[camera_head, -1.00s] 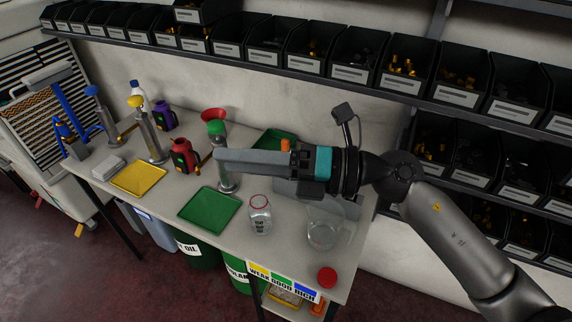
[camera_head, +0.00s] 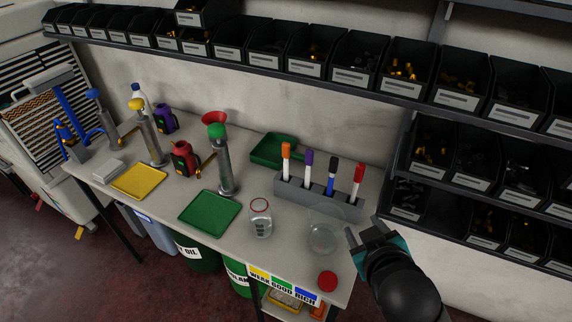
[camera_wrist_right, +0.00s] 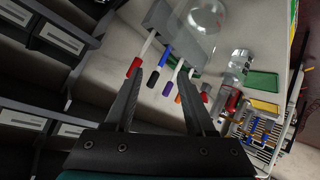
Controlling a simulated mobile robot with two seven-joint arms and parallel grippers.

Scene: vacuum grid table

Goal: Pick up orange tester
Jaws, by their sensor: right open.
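The orange tester (camera_head: 286,159) looks like an orange-capped marker standing upright in the left end of a grey holder (camera_head: 318,199). My right gripper (camera_head: 365,231) is at the table's right edge, open and empty, to the right of and apart from the holder. In the right wrist view its fingers (camera_wrist_right: 160,75) are spread, and the orange tester (camera_wrist_right: 178,97) shows beyond them, near the right finger. My left gripper is out of view.
A clear glass vessel (camera_head: 322,238), a labelled jar (camera_head: 260,220) and a red lid (camera_head: 327,278) stand in front of the holder. A green tray (camera_head: 275,149) lies behind left. Shelves of black bins (camera_head: 352,75) run along the wall.

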